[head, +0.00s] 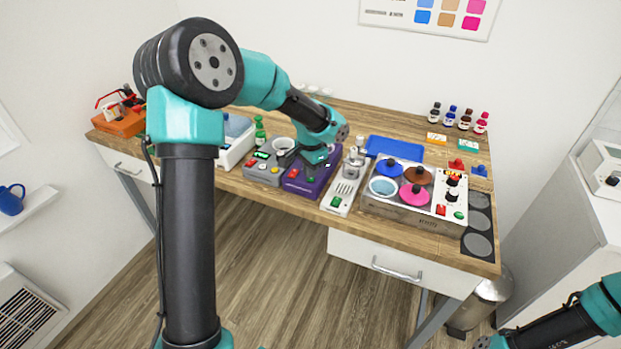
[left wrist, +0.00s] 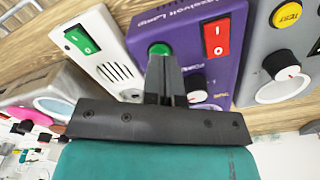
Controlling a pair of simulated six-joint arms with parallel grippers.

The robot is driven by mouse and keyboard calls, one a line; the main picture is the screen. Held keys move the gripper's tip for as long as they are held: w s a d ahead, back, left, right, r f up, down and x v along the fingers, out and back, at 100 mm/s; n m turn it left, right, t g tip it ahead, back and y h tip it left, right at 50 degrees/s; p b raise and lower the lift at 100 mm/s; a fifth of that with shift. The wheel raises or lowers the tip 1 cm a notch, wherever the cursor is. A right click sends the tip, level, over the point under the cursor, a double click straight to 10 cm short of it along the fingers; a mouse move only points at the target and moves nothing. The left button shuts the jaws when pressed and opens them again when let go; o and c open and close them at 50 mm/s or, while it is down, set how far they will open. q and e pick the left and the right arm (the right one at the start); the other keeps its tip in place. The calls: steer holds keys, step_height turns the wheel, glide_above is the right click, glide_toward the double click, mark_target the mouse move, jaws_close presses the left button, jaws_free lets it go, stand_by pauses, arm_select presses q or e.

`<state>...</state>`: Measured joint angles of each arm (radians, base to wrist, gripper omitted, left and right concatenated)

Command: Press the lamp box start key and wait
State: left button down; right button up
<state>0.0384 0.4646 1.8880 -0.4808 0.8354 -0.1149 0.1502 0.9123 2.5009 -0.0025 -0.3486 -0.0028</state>
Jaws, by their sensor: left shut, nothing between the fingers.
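The lamp box (head: 298,185) is a purple box on the wooden bench; in the left wrist view its purple top (left wrist: 185,47) bears white lettering with the word "Lamp". A round green key (left wrist: 160,48), a red rocker switch (left wrist: 216,40) and a black knob with a white cap (left wrist: 196,87) sit on it. My left gripper (head: 311,166) is over the box. In the left wrist view its shut fingers (left wrist: 161,60) are at the green key and hide part of it; I cannot tell whether they touch or press it. My right gripper is outside the views.
A white device with a green switch (head: 338,194) stands close to the right of the lamp box. A grey device with a yellow button (head: 262,168) is close on the left. A station with coloured lids (head: 405,213) and a blue tray (head: 395,148) lie further right.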

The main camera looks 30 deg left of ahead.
arm_select(q)
steer(key=shift+f, duration=0.65)
stand_by(0.4)
steer(key=shift+r, duration=0.15)
step_height(320, 180, up, 8)
stand_by(1.2)
stand_by(0.4)
